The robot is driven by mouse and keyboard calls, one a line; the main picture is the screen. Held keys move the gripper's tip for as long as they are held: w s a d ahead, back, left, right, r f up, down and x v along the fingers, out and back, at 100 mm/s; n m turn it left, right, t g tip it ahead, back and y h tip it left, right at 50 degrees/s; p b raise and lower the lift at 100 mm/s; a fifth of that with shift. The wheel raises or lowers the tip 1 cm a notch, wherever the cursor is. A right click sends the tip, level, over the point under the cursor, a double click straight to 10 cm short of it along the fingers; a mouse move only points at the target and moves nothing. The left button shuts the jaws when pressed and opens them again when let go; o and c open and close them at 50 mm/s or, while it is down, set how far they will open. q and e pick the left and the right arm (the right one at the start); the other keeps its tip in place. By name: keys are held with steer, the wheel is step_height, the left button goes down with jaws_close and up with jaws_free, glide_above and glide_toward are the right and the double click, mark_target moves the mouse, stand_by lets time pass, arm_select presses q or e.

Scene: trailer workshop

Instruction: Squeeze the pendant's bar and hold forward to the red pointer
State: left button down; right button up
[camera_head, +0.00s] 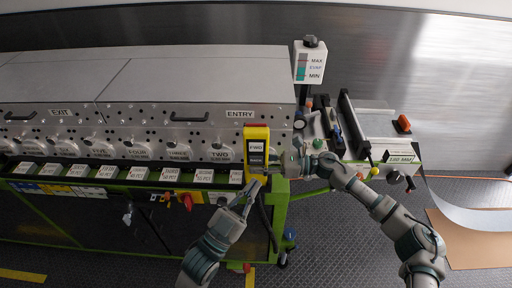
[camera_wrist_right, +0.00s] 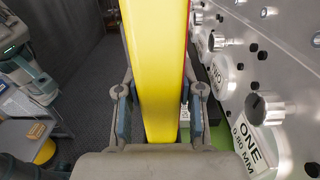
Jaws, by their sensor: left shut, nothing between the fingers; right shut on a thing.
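The yellow pendant (camera_head: 248,134), with a dark and white face marked FWD, hangs upright in front of the machine's ENTRY end. My right gripper (camera_head: 275,162) is shut on the pendant from its right side. In the right wrist view the yellow body (camera_wrist_right: 158,70) runs between both fingers of my right gripper (camera_wrist_right: 160,105). My left gripper (camera_head: 251,190) is shut and empty, its tips just below the pendant's lower end; I cannot tell whether they touch it. The squeeze bar is too small to make out. I cannot pick out a red pointer for certain.
The long grey machine (camera_head: 190,75) with numbered stations and a row of labels fills the left. A MAX/MIN level sign (camera_head: 309,65) stands behind. A side table with a 100 MM label (camera_head: 401,159) is at right. Dark floor is open in front.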

arm_select(q)
steer(key=shift+w+r, duration=0.1)
stand_by(0.3)
glide_toward(261, 144)
steer(key=shift+s+d+x, duration=0.1)
steer(key=shift+s+x, duration=0.05)
steer(key=shift+x, duration=0.75)
steer(key=shift+s+d+x, duration=0.1)
steer(key=shift+d+x, duration=0.05)
steer(key=shift+x, duration=0.7)
steer(key=shift+s+d+x, duration=0.1)
steer(key=shift+s+x, duration=0.05)
steer(key=shift+x, duration=0.75)
steer(key=shift+w+r, duration=0.1)
steer(key=shift+r, duration=0.1)
steer(key=shift+w, duration=0.35)
steer(key=shift+w, duration=0.45)
stand_by(1.2)
steer(key=shift+s, duration=0.1)
stand_by(1.2)
steer(key=shift+s, duration=0.75)
steer(key=shift+s, duration=0.15)
steer(key=shift+s, duration=2.4)
